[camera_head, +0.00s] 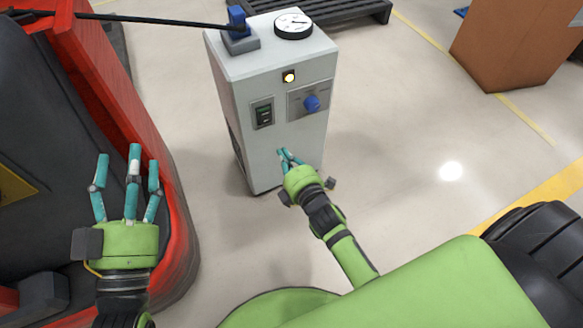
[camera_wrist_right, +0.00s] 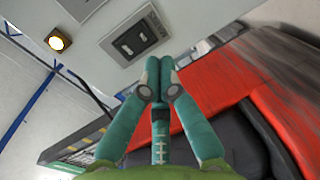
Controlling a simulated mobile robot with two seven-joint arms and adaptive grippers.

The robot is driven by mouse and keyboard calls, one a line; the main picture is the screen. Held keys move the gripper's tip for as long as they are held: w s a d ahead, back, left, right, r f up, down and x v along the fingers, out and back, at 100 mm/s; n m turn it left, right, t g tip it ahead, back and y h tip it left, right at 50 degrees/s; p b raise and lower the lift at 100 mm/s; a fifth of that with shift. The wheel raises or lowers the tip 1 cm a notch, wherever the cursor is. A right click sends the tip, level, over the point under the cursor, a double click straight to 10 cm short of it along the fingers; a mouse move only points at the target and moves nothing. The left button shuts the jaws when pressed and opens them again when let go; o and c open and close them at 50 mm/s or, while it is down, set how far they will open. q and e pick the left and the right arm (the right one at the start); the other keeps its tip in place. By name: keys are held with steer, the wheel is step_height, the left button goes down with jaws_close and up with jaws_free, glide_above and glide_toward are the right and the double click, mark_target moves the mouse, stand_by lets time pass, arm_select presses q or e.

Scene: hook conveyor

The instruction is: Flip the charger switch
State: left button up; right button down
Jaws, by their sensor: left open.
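The charger (camera_head: 285,140) is a light grey box standing on the floor in the middle of the head view. Its dark switch (camera_head: 263,113) with a green part sits on the front face, left of a blue knob (camera_head: 311,103). My right gripper (camera_head: 288,157) is in front of the face, below and right of the switch. In the right wrist view its fingers (camera_wrist_right: 157,75) come together and hold nothing; the switch (camera_wrist_right: 135,39) shows just above them, with contact not visible. My left gripper (camera_head: 128,175) is open and empty, left of the charger.
A lit lamp (camera_head: 289,76) is above the knob, and a round gauge (camera_head: 293,26) is on top. A blue connector (camera_head: 237,20) with a black cable sits there too. A red vehicle (camera_head: 155,150) stands at left. A brown box (camera_head: 515,45) is far right; floor between is clear.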

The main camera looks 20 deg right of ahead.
arm_select(q)
steer(key=shift+w+a+f+n+g+y, duration=0.15)
steer(key=shift+a+f+g+y, duration=0.15)
steer(key=shift+f, duration=0.35)
steer(key=shift+w+a+f+n+g+y, duration=0.15)
steer(key=shift+f+g, duration=0.2)
steer(key=shift+f, duration=0.25)
steer(key=shift+w+a+f+g+y, duration=0.15)
steer(key=shift+f+g+y, duration=0.15)
steer(key=shift+f, duration=0.35)
arm_select(e)
steer(key=shift+s+f, duration=0.2)
steer(key=shift+s, duration=1.9)
